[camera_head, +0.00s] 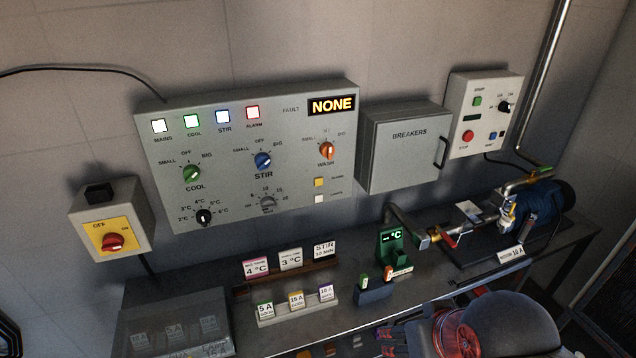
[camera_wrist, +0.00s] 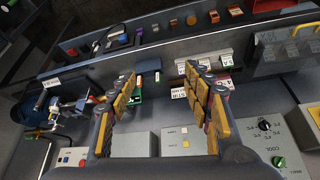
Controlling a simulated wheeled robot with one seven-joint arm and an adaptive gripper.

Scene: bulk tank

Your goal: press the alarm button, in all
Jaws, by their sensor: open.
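The grey control panel (camera_head: 240,160) is on the wall at the left of the head view. A small square yellow button (camera_head: 319,182) with a small label, apparently the alarm button, is at its lower right, above a white button (camera_head: 319,198). The panel's lamp marked ALARM (camera_head: 252,113) has a red border, and the fault display (camera_head: 331,106) reads NONE. In the wrist view, turned over, the yellow button (camera_wrist: 186,144) shows between the fingers of my gripper (camera_wrist: 160,76). My gripper is open and empty, with no visible contact with the panel.
A breaker box (camera_head: 405,150) and a white pump box (camera_head: 485,115) with a red button are right of the panel. A yellow-faced switch box (camera_head: 110,228) is at left. The bench below holds cards, a green display (camera_head: 391,245), pipes and a blue motor (camera_head: 540,205).

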